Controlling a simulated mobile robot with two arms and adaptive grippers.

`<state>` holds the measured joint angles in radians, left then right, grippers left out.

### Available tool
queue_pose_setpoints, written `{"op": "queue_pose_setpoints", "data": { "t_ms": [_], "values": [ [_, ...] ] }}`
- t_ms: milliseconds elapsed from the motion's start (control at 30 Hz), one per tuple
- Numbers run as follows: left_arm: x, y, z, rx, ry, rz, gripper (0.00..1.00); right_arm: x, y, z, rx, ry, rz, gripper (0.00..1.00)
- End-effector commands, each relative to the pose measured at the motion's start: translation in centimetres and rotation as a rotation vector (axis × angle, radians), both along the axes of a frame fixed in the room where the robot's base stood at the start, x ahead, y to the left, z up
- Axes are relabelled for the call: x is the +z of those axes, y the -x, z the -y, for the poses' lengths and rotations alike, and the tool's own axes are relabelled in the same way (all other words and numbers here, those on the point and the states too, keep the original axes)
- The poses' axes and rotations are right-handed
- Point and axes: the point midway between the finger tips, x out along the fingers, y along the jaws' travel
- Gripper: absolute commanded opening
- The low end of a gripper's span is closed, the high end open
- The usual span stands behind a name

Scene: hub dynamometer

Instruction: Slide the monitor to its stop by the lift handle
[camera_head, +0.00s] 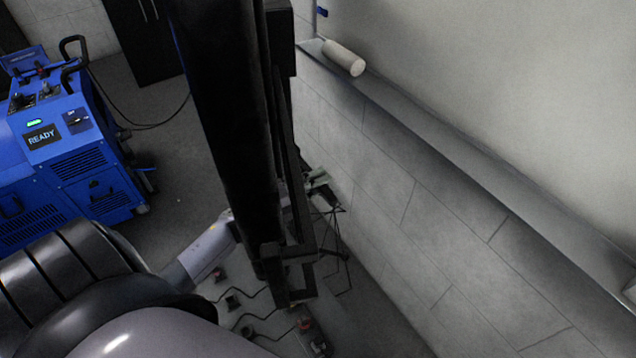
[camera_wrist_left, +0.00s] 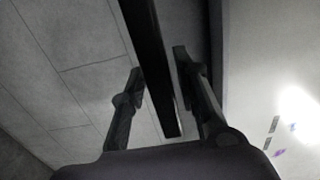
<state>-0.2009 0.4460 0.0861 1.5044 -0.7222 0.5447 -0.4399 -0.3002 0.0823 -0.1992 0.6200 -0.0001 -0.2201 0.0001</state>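A tall black panel, seemingly the monitor seen nearly edge-on, hangs across the middle of the head view (camera_head: 225,100). A slim black frame runs down its right side (camera_head: 303,225); I cannot tell for certain which bar is the lift handle. My left arm comes in from the lower left and passes behind the panel, which hides much of the wrist and gripper. In the left wrist view, my left gripper (camera_wrist_left: 158,62) has one finger on each side of a long dark bar (camera_wrist_left: 150,35). Whether both fingers press on it is unclear. My right gripper is not in view.
A blue cabinet with a READY display (camera_head: 70,150) stands at the left. A tiled wall (camera_head: 400,220) with a ledge (camera_head: 450,140) runs along the right, and a pale cylinder (camera_head: 343,58) lies on the ledge. Cables and small fittings lie low behind the panel.

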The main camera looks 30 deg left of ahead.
Motion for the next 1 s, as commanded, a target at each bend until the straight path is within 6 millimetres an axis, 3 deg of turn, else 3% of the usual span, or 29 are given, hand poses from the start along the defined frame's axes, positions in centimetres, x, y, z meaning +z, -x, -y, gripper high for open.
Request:
{"op": "queue_pose_setpoints", "data": {
  "t_ms": [400,1000],
  "values": [
    [-0.01,0.03,-0.01,0.0,0.0,0.0,0.0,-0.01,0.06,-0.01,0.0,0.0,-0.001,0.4],
    [0.57,0.04,-0.02,0.0,0.0,-0.001,0.0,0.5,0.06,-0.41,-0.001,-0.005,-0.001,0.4]
  ]
}}
